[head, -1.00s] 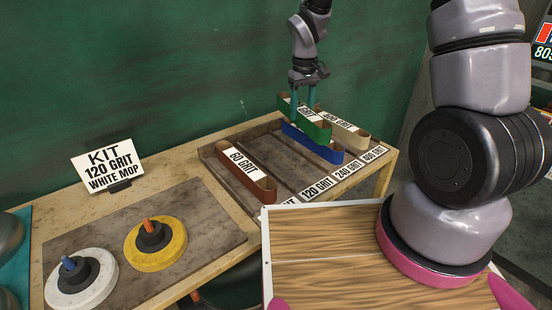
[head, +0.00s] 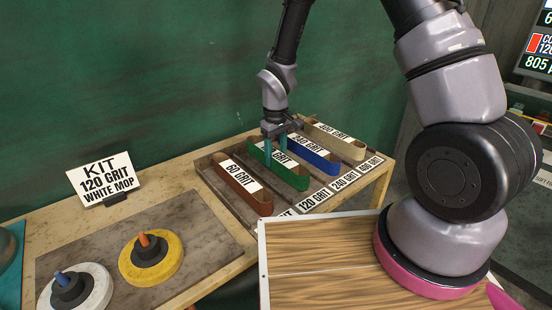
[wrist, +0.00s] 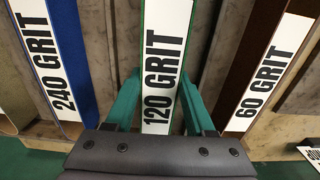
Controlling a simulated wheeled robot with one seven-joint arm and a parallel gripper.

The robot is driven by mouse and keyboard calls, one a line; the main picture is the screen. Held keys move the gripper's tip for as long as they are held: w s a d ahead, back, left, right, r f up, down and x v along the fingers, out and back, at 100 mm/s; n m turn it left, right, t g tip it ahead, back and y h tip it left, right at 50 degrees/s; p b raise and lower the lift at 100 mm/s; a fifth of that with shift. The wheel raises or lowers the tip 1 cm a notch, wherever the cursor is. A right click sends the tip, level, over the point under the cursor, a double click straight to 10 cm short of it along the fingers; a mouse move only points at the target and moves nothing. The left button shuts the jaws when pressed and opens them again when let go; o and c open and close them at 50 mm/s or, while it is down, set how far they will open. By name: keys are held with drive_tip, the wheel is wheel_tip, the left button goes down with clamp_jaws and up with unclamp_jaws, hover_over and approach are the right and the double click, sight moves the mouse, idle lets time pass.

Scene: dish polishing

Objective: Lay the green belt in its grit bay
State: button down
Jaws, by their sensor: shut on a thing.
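The green belt (head: 290,174) has a white 120 GRIT label and lies lengthwise between the brown 60 grit belt (head: 243,186) and the blue 240 grit belt (head: 313,156). My gripper (head: 275,150) is shut on the green belt from above. In the wrist view, the teal fingers of my gripper (wrist: 158,95) stand on either side of the belt (wrist: 163,60). The belt is in line with the bay behind the front 120 GRIT plate (head: 313,200). It looks level with its neighbours; whether it touches the bay floor is hidden.
A tan belt (head: 336,140) lies in the far right bay. The kit sign (head: 102,180) reads 120 GRIT, WHITE MOP. A yellow mop (head: 152,259) and a white mop (head: 75,290) lie on the grey mat at left. A wood-topped surface (head: 320,260) is at the front.

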drive_tip(key=shift+f, duration=0.55)
drive_tip(key=shift+f, duration=0.15)
drive_tip(key=shift+c, duration=1.3)
unclamp_jaws()
wheel_tip(320, 180, up, 12)
drive_tip(key=r, duration=0.1)
wheel_tip(320, 180, up, 8)
drive_tip(key=m+t, duration=0.1)
drive_tip(key=m, duration=0.1)
hover_over(276, 154)
drive_tip(key=d, duration=0.5)
drive_tip(key=s+d+r+m+t+y, duration=0.1)
drive_tip(key=s+d+r+m+t, duration=0.2)
drive_tip(key=s+d+r, duration=0.3)
drive_tip(key=s+d+r+m+t+y, duration=0.1)
drive_tip(key=s+d+r+m+t, duration=0.2)
drive_tip(key=s+d+r+m, duration=0.3)
drive_tip(key=v, duration=0.7)
drive_tip(key=shift+d+r, duration=0.2)
drive_tip(key=shift+r, duration=0.25)
